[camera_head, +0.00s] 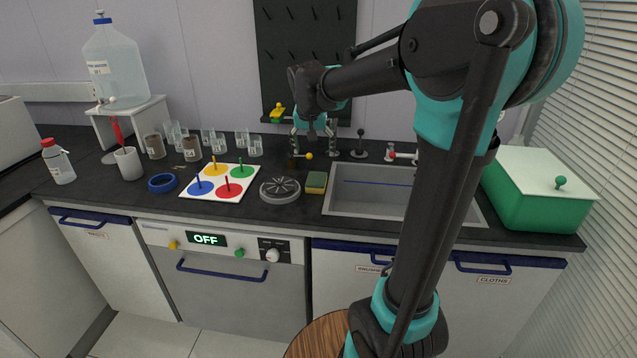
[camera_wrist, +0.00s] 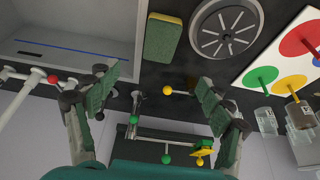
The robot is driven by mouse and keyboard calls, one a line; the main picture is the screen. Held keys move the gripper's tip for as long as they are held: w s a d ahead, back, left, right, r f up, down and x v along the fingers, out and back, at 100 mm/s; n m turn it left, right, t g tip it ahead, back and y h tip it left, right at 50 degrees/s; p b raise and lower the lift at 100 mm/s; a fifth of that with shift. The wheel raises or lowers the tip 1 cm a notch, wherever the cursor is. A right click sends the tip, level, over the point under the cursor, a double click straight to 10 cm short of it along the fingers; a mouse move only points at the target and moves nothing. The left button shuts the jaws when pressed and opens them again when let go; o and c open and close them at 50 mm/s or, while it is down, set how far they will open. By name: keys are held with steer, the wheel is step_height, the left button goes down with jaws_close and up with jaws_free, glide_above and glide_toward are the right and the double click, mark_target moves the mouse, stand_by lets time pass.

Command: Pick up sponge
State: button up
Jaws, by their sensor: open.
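The sponge (camera_head: 315,182), green with a yellow side, lies on the dark counter between the sink and a round grey drain-like disc. It also shows at the top middle of the wrist view (camera_wrist: 163,38), with its green face toward the camera. My gripper (camera_head: 313,143) hangs over the back of the counter, behind the sponge and above it, apart from it. In the wrist view my gripper (camera_wrist: 158,93) has its two green-padded fingers wide apart with nothing between them but the background.
The sink (camera_head: 372,186) lies right of the sponge, with taps (camera_head: 389,153) behind it. The round grey disc (camera_head: 280,190) is close on the left, then a white board (camera_head: 190,190) with coloured knobbed discs. Glass beakers (camera_head: 218,143) stand farther left. A green box (camera_head: 540,190) is at right.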

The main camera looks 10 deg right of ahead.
glide_above(316, 179)
steer(key=s, duration=0.2)
steer(key=f, duration=0.7)
steer(key=shift+a, duration=0.35)
steer(key=shift+s+x, duration=0.15)
steer(key=shift+x, duration=1.35)
steer(key=shift+s+x, duration=0.15)
steer(key=shift+x, duration=1.35)
steer(key=shift+f, duration=0.3)
steer(key=c, duration=0.8)
